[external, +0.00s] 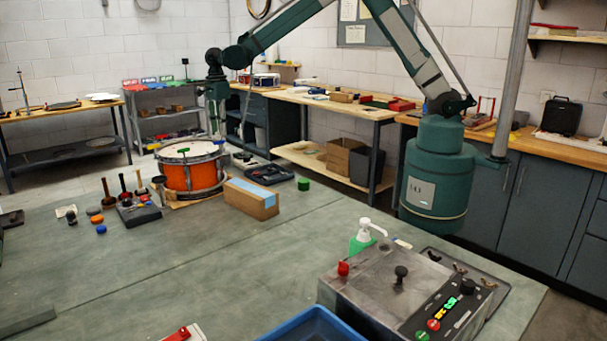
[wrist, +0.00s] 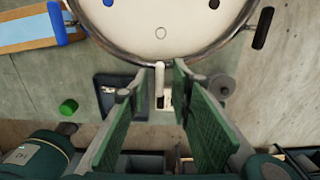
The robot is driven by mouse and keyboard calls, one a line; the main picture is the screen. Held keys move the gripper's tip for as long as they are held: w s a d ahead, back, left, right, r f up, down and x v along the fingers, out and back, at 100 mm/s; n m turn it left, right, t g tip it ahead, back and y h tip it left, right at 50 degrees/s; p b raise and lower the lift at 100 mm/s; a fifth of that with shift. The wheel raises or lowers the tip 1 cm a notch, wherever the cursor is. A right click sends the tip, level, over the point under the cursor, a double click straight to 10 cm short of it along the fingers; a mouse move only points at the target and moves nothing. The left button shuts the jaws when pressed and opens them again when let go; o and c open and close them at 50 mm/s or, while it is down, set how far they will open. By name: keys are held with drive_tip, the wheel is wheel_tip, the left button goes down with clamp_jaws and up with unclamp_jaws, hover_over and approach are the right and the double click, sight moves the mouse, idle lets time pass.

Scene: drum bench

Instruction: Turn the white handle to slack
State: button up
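The orange drum (external: 188,176) with a pale head stands on the bench. In the wrist view its head and metal rim (wrist: 108,47) fill the top. The white handle (wrist: 159,77) sits at the near edge of the rim, pointing down in the picture. My gripper (wrist: 164,70) is open, with one green-padded finger on each side of the handle. I cannot tell whether either finger touches it. A blue handle (wrist: 57,22) is at the rim's left and a black handle (wrist: 263,28) at its right. In the external view my gripper (external: 217,128) points down at the drum's far right edge.
A cardboard box with blue tape (external: 251,200) stands right of the drum. A dark tray (external: 268,174) and a green cylinder (external: 303,184) lie beyond it. Mallets (external: 124,185) stand left of the drum. A metal control box (external: 380,285) is at the front right. The bench middle is clear.

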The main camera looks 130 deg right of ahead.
drive_tip(key=shift+f, duration=0.8)
clamp_jaws()
drive_tip(key=shift+n, duration=0.4)
